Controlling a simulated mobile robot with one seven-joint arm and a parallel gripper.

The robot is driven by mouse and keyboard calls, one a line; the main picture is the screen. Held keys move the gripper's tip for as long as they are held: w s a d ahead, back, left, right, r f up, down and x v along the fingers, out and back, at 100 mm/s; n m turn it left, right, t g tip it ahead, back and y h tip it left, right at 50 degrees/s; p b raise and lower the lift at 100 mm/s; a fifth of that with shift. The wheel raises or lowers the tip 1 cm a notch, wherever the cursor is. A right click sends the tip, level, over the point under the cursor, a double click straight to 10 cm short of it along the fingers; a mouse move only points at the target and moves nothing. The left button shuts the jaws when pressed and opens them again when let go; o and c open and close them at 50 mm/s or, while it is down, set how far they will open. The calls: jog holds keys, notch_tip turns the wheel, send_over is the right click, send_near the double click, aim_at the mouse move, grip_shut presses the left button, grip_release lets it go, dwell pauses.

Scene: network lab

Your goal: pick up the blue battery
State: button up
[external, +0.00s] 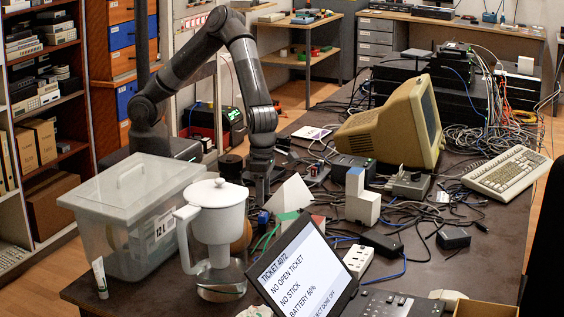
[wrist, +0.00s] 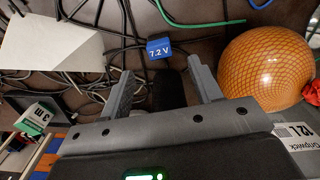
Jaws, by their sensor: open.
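The blue battery (wrist: 158,48) is a small blue block marked "7.2 V" in the wrist view. It lies on the dark table among cables, just beyond the fingertips and roughly between their lines. My gripper (wrist: 161,66) is open, with nothing held between its fingers. A dark object (wrist: 168,90) shows between the fingers, and I cannot tell what it is. In the external view my gripper (external: 262,197) points down over the table behind the white-lidded jug. A small blue block (external: 263,216), likely the battery, shows just below it.
An orange netted ball (wrist: 262,68) sits right of the battery. A white wedge (wrist: 48,42) stands at left. The jug (external: 217,225), clear lidded bin (external: 140,215), laptop screen (external: 305,268) and grey-white blocks (external: 361,200) crowd around. Loose cables (external: 400,220) cover much of the table.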

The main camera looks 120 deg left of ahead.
aim_at(263, 214)
notch_tip(263, 214, down, 9)
jog(key=shift+s, duration=0.1)
jog(key=c, duration=1.1)
